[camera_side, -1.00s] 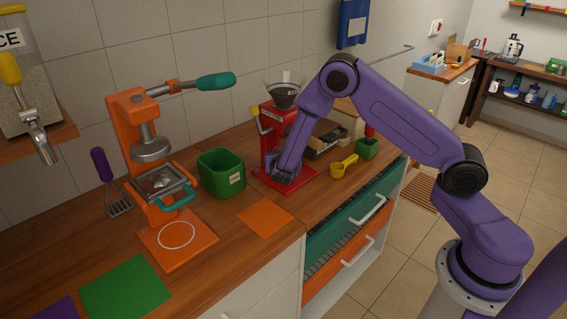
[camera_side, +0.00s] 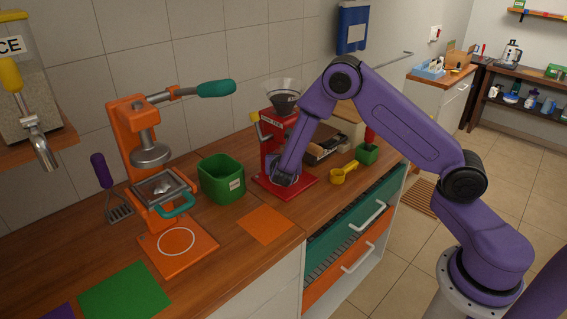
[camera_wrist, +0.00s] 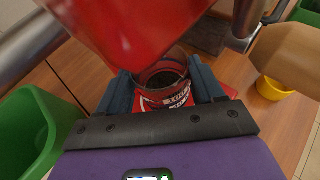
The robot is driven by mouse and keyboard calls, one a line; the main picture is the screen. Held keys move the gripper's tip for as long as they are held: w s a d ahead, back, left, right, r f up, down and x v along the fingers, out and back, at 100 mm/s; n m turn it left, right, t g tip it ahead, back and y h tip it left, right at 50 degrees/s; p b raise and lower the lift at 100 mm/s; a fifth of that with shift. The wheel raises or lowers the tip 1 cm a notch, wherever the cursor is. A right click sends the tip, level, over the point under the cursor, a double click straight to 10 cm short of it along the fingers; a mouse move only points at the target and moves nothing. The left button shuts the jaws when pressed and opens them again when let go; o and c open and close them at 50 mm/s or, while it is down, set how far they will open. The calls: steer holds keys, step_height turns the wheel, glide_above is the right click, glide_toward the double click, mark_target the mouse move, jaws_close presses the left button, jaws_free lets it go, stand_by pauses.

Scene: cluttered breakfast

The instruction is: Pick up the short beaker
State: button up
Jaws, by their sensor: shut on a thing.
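The short beaker (camera_wrist: 164,87) is a small clear cup with white and dark markings and dark contents, seen in the wrist view. My gripper (camera_wrist: 163,98) has one finger on each side of it and is shut on it. In the side view, my gripper (camera_side: 283,180) is low at the base of the red grinder (camera_side: 270,150), and the beaker is mostly hidden there. The beaker looks upright, over the grinder's red base plate (camera_side: 300,185). I cannot tell whether it touches the plate.
The red grinder body stands close over the beaker in the wrist view. A green bin (camera_side: 222,180) is to the left. A yellow scoop (camera_side: 342,174) and a small green container (camera_side: 367,154) are to the right. An orange mat (camera_side: 265,225) lies in front.

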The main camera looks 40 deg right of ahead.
steer(key=s+a, duration=1.2)
steer(key=a, duration=0.1)
steer(key=shift+s+r, duration=0.1)
steer(key=shift+s, duration=0.25)
steer(key=shift+d+r, duration=0.1)
stand_by(0.7)
steer(key=s+r+n+t+y, duration=0.4)
steer(key=s+r+n+y, duration=0.5)
steer(key=s+r+y, duration=0.15)
steer(key=shift+h, duration=0.45)
steer(key=shift+w+a+f, duration=0.45)
steer(key=shift+w+f, duration=1.65)
steer(key=shift+f, duration=0.1)
steer(key=shift+w+a+f, duration=0.4)
steer(key=shift+w+f, duration=1.7)
steer(key=shift+f, duration=0.05)
steer(key=shift+w+a+f, duration=0.45)
steer(key=shift+w+f, duration=1.65)
steer(key=shift+f, duration=0.1)
steer(key=shift+f, duration=0.15)
